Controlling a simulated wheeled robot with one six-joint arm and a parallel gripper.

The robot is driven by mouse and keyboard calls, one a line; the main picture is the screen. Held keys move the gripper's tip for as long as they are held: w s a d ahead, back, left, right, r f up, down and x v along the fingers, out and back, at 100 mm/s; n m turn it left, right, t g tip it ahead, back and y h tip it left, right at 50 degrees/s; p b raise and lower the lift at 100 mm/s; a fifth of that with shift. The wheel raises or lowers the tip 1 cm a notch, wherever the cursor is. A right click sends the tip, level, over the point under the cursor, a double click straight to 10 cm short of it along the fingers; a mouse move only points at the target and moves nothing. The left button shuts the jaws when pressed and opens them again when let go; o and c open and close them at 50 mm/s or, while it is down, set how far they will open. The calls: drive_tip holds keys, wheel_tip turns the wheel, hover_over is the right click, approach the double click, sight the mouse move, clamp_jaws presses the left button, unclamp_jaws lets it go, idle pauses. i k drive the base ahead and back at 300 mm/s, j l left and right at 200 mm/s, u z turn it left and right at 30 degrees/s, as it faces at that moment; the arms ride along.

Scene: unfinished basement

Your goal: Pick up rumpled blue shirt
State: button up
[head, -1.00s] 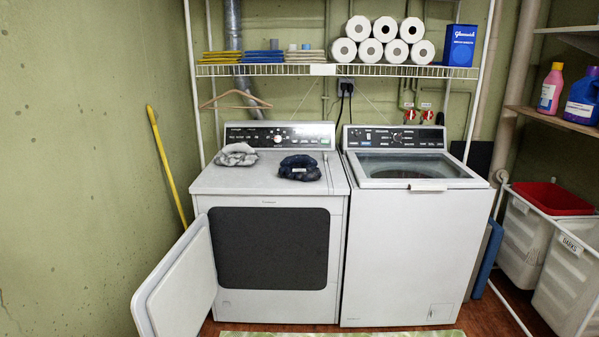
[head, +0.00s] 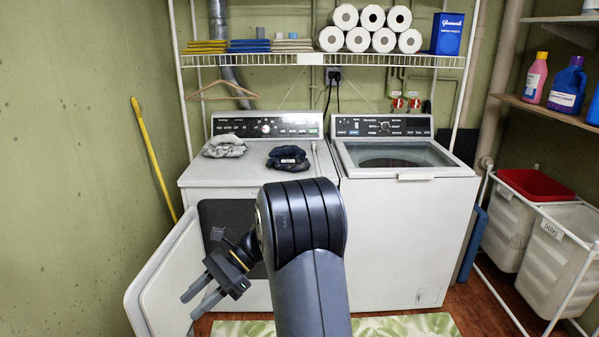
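A rumpled dark blue cloth (head: 288,158), which looks like the blue shirt, lies on top of the left machine (head: 240,174), a white front-door dryer. A rumpled grey-white cloth (head: 224,146) lies to its left on the same top. My gripper (head: 196,303) is open and empty, in front of the dryer and low, near its open door (head: 165,280). It is well below and to the left of the blue cloth, touching neither cloth. My arm hides part of the dryer front.
A top-load washer (head: 405,235) stands to the right, lid shut. A wire shelf (head: 400,61) with paper rolls and folded cloths hangs above both machines. A hanger (head: 221,91) hangs below it. White bins (head: 545,250) stand at right. A patterned mat (head: 400,325) lies in front.

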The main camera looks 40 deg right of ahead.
sight(291, 158)
drive_tip(key=i+l+z, duration=0.1)
drive_tip(key=z, duration=0.2)
drive_tip(key=i+l+z, duration=0.1)
drive_tip(key=z, duration=0.25)
drive_tip(key=i+l+z, duration=0.1)
drive_tip(key=i+z, duration=0.4)
drive_tip(key=i, duration=2.05)
